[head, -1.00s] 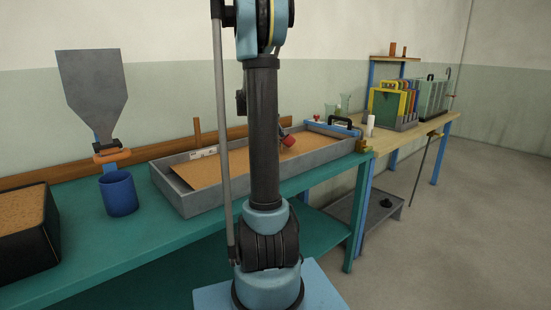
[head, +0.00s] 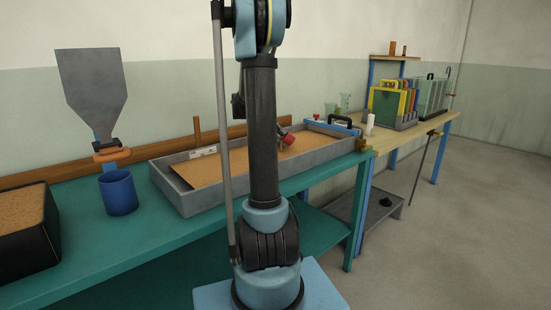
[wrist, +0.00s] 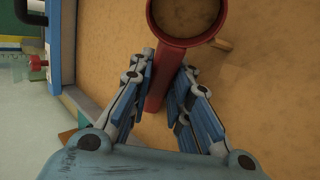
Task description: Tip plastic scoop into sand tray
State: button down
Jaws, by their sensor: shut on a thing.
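The red plastic scoop (wrist: 184,41) has a round cup with brown sand-like material in it, its open top facing the wrist camera. My gripper (wrist: 165,72) is shut on the scoop's handle. The scoop hangs over the sand of the grey-walled sand tray (head: 208,203); the sand (wrist: 255,95) fills most of the wrist view. In the head view, a small part of the red scoop (head: 286,138) shows just right of my arm, above the tray. My gripper is mostly hidden behind my arm there.
A blue cup (head: 118,193) and a dark box of brown material (head: 28,245) stand left of the tray on the teal bench (head: 85,262). A blue bar with a black handle (head: 341,122) lies at the tray's right end. A wooden peg (head: 197,132) stands behind the tray.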

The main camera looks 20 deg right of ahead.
jog(key=shift+d+f+n+g+h+p, duration=0.1)
jog(key=shift+n+g+h+p, duration=0.15)
jog(key=shift+h, duration=0.65)
jog(key=shift+d+n+g+h+p, duration=0.15)
jog(key=shift+g+h+p, duration=0.2)
jog(key=shift+h, duration=0.55)
dwell(1.3)
jog(key=shift+w+a+h, duration=0.15)
jog(key=shift+a+h, duration=0.4)
jog(key=shift+h, duration=0.25)
dwell(0.7)
jog(key=shift+d+n+g+h+p, duration=0.1)
jog(key=shift+n+g+h+p, duration=0.35)
jog(key=shift+h, duration=0.25)
dwell(0.6)
jog(key=shift+d+r+n+h+p, duration=0.15)
jog(key=shift+r+h, duration=0.35)
jog(key=shift+r, duration=0.75)
jog(key=shift+a+r+n+h+p, duration=0.15)
jog(key=shift+r+h, duration=0.35)
jog(key=shift+r, duration=0.75)
jog(key=shift+d+r, duration=0.1)
jog(key=shift+r, duration=0.15)
